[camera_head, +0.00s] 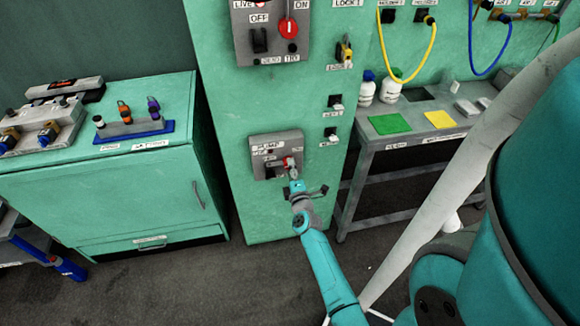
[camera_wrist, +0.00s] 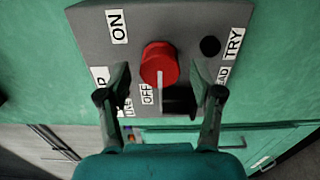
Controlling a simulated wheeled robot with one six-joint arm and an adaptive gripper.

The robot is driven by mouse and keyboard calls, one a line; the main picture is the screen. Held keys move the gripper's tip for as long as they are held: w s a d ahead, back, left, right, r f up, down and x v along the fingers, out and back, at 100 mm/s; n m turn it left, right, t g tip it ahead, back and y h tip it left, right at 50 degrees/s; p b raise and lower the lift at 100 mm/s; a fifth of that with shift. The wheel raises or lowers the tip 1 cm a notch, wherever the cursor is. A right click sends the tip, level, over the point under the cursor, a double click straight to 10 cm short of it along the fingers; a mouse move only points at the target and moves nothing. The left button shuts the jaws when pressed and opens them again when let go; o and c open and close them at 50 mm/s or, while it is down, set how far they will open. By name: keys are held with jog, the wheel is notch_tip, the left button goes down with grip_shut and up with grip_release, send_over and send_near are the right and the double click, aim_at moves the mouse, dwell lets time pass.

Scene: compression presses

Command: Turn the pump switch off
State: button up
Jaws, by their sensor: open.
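The pump switch is a round red knob (camera_wrist: 159,60) on a grey panel (camera_wrist: 80,22); in the head view the panel (camera_head: 258,160) is low on the green cabinet. In the wrist view the knob's white mark points toward the picture's bottom, beside the OFF label (camera_wrist: 147,93). The ON label (camera_wrist: 118,26) is at upper left. My gripper (camera_wrist: 160,72) is open, one finger on each side of the knob, with gaps showing between. In the head view my gripper (camera_head: 294,178) is in front of this panel and partly hides it.
A black rocker (camera_wrist: 180,98) lies just below the knob, close to the right finger. Higher on the cabinet is a similar panel with a red knob (camera_head: 288,28). A grey side table (camera_head: 380,157) stands to the right and a green cupboard (camera_head: 110,190) to the left.

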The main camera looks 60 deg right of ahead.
jog(key=v, duration=1)
dwell(0.3)
jog(key=s+a+r+m+t+y, duration=0.1)
jog(key=s+a+m+t+y, duration=0.2)
jog(key=a, duration=0.8)
jog(key=s+a+r+y, duration=0.1)
jog(key=s+a+y, duration=0.3)
jog(key=a, duration=0.7)
jog(key=s+a+r+m+y, duration=0.5)
jog(key=s+a+r, duration=0.7)
jog(key=s, duration=0.3)
jog(key=shift+s+a+r+y, duration=0.3)
jog(key=shift+a+y, duration=0.55)
jog(key=shift+y, duration=0.05)
jog(key=shift+c, duration=0.3)
